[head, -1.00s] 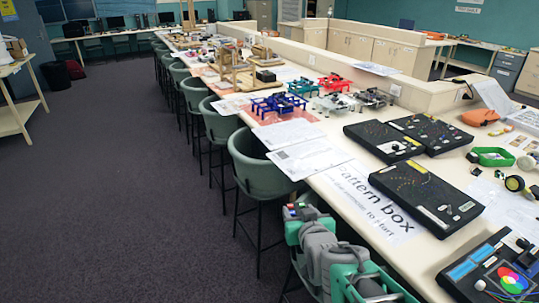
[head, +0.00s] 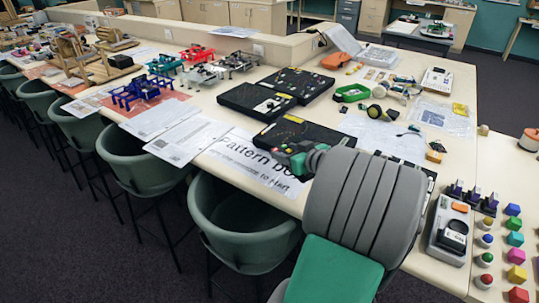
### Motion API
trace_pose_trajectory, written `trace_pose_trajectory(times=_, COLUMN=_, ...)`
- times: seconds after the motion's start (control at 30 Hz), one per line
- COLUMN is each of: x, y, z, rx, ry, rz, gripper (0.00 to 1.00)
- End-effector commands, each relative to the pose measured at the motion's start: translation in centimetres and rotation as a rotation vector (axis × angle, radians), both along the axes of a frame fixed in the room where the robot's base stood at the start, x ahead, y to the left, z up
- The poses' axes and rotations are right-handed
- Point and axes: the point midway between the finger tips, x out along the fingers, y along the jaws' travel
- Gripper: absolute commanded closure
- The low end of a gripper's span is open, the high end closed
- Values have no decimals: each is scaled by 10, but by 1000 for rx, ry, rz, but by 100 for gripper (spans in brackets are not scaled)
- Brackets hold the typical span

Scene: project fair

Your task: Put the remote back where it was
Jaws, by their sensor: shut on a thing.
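My gripper (head: 292,156) is at the far end of my arm, above the dark panels on the long table, and partly hidden by my own thick grey link. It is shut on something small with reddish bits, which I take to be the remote. The remote's outline is too small and covered to make out. I cannot tell which of the table's spots the remote came from.
Black panels (head: 257,101) lie near the table's middle, beside white sheets (head: 190,138). A grey device (head: 451,232) and coloured blocks (head: 516,255) are at the right. A green tray (head: 352,93) stands farther back. Green chairs (head: 240,225) line the near edge.

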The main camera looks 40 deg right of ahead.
Motion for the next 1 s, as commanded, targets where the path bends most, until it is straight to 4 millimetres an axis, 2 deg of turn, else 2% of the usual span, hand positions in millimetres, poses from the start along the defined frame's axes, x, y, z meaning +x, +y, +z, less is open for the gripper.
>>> trace_pose_trajectory(times=0.4, x=0, y=0, z=-53, rx=2, ry=0, rz=-3, gripper=100)
trace_pose_trajectory(times=0.5, x=0, y=0, z=-61, rx=0, ry=-1, rz=-2, gripper=100)
trace_pose_trajectory(times=1.0, x=1, y=1, z=-65, rx=0, ry=-1, rz=-1, gripper=100)
